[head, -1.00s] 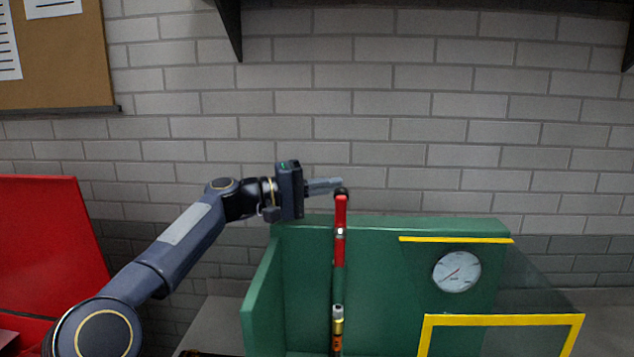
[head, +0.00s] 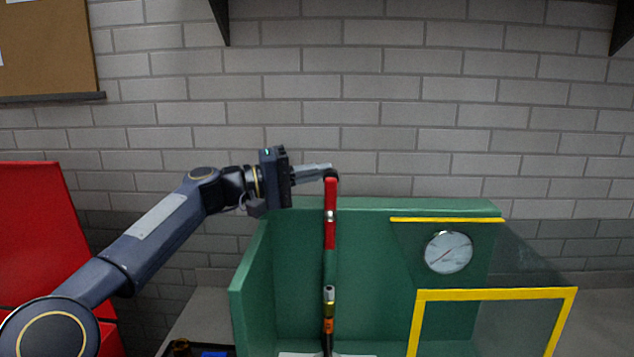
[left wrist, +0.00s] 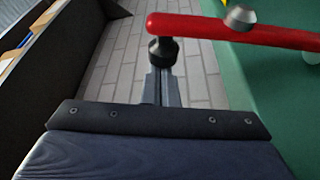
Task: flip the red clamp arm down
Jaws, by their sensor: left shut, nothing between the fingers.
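The red clamp arm (head: 330,213) stands upright in front of the green chassis (head: 380,260), with a dark knob at its top end and a metal bolt partway down. My left gripper (head: 325,172) is shut and empty, its fingertips right at the knob; I cannot tell whether they touch it. In the left wrist view the clamp arm (left wrist: 205,26) runs across the top, and the closed fingers (left wrist: 160,88) point at its dark tip. My right gripper is not in view.
A round gauge (head: 448,252) and yellow-edged guard frames (head: 495,294) sit on the right of the chassis. A red box lid (head: 35,235) stands at the far left.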

